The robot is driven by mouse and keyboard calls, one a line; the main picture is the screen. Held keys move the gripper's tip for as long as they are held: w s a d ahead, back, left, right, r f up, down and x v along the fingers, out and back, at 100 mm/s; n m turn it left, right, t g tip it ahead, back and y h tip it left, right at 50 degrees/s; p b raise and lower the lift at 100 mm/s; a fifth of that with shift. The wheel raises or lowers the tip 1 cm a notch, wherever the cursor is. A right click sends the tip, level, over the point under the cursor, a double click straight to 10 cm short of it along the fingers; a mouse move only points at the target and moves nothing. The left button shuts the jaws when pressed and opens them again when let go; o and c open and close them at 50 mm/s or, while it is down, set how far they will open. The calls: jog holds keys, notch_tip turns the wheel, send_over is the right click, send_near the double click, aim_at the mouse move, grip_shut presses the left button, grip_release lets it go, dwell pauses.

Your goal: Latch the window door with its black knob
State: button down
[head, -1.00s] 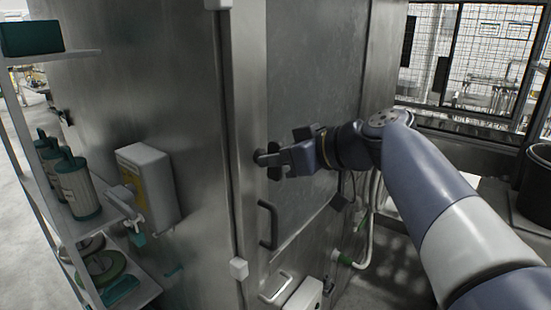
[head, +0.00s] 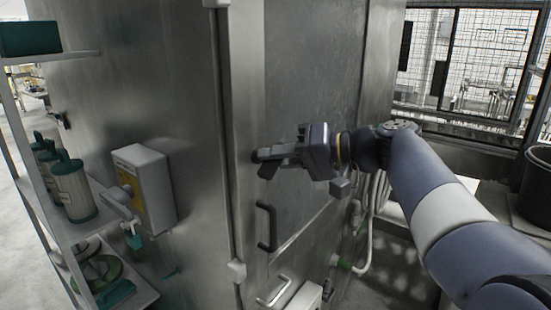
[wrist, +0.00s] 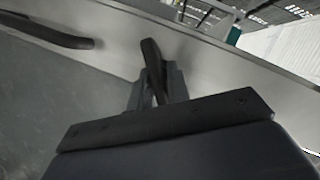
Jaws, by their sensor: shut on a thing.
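The window door (head: 312,95) is a grey metal panel in the steel machine wall, with a large dull pane. It looks closed or nearly so against the frame; I cannot tell exactly. My gripper (head: 268,154) reaches in from the right at the door's left edge and is shut on the black knob. In the head view the fingers hide most of the knob. In the wrist view the black knob (wrist: 152,62) is a slim bar, tilted, between the two fingers of my gripper (wrist: 158,88).
A black pull handle (head: 265,226) is below the knob, and also shows in the wrist view (wrist: 45,31). A dispenser box (head: 146,190) and a shelf with teal-lidded bottles (head: 73,188) stand left. White hoses (head: 368,240) hang under my arm. A black bin (head: 536,185) is at right.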

jog(key=m+y, duration=0.1)
jog(key=m, duration=0.2)
jog(key=m+y, duration=0.1)
jog(key=m, duration=0.2)
jog(key=shift+f+y, duration=0.15)
jog(key=shift+y, duration=0.25)
dwell(0.4)
jog(key=c, duration=1.5)
grip_release()
jog(key=shift+d, duration=0.1)
jog(key=b+v, duration=0.2)
jog(key=v, duration=0.8)
jog(key=shift+d, duration=0.35)
jog(key=shift+a, duration=0.1)
